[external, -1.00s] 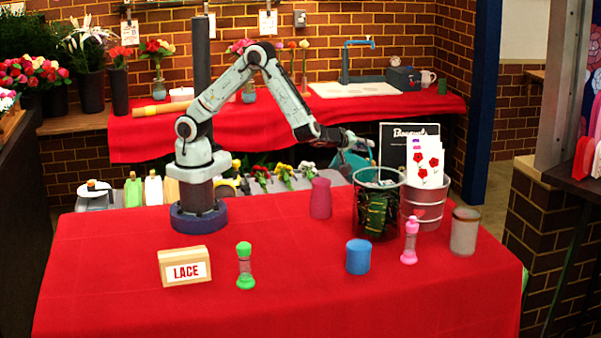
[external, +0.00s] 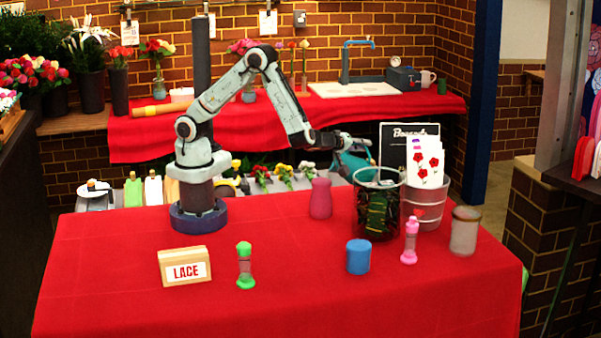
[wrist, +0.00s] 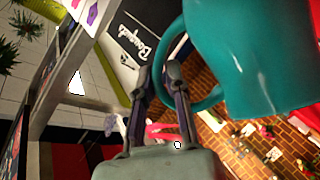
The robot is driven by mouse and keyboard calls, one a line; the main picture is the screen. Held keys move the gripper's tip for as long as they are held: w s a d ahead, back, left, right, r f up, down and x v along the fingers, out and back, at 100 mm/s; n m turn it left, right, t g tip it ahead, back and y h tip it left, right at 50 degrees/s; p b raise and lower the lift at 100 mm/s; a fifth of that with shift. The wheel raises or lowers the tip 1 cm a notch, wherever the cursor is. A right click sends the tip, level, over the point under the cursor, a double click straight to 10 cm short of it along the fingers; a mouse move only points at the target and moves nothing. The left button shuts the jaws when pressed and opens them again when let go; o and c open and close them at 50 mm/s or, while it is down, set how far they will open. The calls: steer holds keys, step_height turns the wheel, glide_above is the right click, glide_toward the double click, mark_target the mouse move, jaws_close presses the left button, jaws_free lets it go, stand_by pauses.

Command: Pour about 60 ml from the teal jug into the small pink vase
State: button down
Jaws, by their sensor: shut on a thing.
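The teal jug (wrist: 245,55) fills the upper right of the wrist view. My gripper (wrist: 172,75) is shut on its handle. In the external view the jug (external: 352,162) is at the end of my arm, behind the dark glass container and partly hidden by it. It is held up near the far edge of the red table. The small pink vase (external: 320,198) stands upright on the red cloth, to the left of the jug and lower. The inside of the jug and any liquid in it are not visible.
A dark glass container (external: 362,225), a metal bucket with cards (external: 428,208) and a frosted jar (external: 464,232) stand at right. The front left cloth is clear.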

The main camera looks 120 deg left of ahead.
steer(key=shift+s+r+b, duration=0.1)
steer(key=shift+s+b, duration=0.1)
steer(key=shift+b, duration=0.45)
stand_by(0.3)
steer(key=shift+s+d+r+n+t+y+b, duration=0.3)
steer(key=shift+s+r+n+t+y+b, duration=0.25)
steer(key=shift+b, duration=0.4)
stand_by(1.2)
steer(key=shift+w+a+f+m+g+h, duration=0.3)
steer(key=shift+w+m+g+h, duration=0.15)
steer(key=shift+w+g, duration=0.1)
steer(key=shift+w+a+f+m+g+h, duration=0.2)
steer(key=shift+w+a+m+g+h, duration=0.15)
steer(key=shift+w, duration=0.2)
steer(key=shift+w+f+g+h, duration=0.15)
steer(key=shift+g+h, duration=0.1)
steer(key=shift+w+a+f+m+g+h+p, duration=0.2)
steer(key=shift+w+m+g+h+p, duration=0.1)
steer(key=shift+w+m+g+h, duration=0.35)
